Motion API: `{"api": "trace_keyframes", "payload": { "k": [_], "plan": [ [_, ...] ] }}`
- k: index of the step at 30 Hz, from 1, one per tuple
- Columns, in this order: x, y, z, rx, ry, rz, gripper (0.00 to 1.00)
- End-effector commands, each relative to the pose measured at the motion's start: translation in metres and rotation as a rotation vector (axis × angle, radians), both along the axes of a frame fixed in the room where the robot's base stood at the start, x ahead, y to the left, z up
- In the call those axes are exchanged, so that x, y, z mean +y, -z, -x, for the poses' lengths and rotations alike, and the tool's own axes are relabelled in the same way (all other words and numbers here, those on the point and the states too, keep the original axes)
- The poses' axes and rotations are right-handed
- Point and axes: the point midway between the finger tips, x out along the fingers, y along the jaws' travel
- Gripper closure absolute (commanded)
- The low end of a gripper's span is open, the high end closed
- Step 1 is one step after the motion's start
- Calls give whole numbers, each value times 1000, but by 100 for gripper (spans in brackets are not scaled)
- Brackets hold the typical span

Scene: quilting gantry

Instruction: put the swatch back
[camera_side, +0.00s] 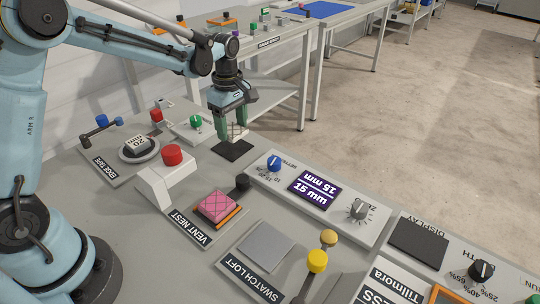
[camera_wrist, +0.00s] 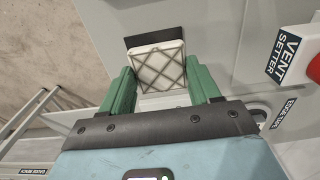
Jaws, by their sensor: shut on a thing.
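My gripper (camera_side: 234,126) has green fingers and is shut on a cream swatch (camera_wrist: 159,66) with a dark criss-cross pattern. Only a small part of this swatch shows between the fingers in the side view (camera_side: 237,131). It is over or at a black square pad (camera_side: 233,151); whether it touches the pad is unclear. The pad's edge also shows beyond the swatch in the wrist view (camera_wrist: 150,40). A pink quilted swatch (camera_side: 217,205) sits on an orange-edged base at the label VENT NEST. The grey square plate (camera_side: 265,246) at the label SWATCH LOFT is bare.
A white stand with a red button (camera_side: 172,155) and a round dial marked 20 mm (camera_side: 138,146) are left of the gripper. A console with a purple 15 mm display (camera_side: 314,188) lies to the right. Yellow-knobbed levers (camera_side: 317,262) stand beside the grey plate.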

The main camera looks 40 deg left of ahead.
Motion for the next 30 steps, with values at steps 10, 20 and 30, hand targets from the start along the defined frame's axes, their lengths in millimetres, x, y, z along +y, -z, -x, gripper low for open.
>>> {"api": "trace_keyframes", "payload": {
  "k": [10, 20, 30],
  "plan": [
    [16, 26, -7, 0, 2, 0, 70],
    [16, 51, -7, 0, 2, 0, 70],
    [16, 54, -7, 0, 2, 0, 32]
  ]
}}
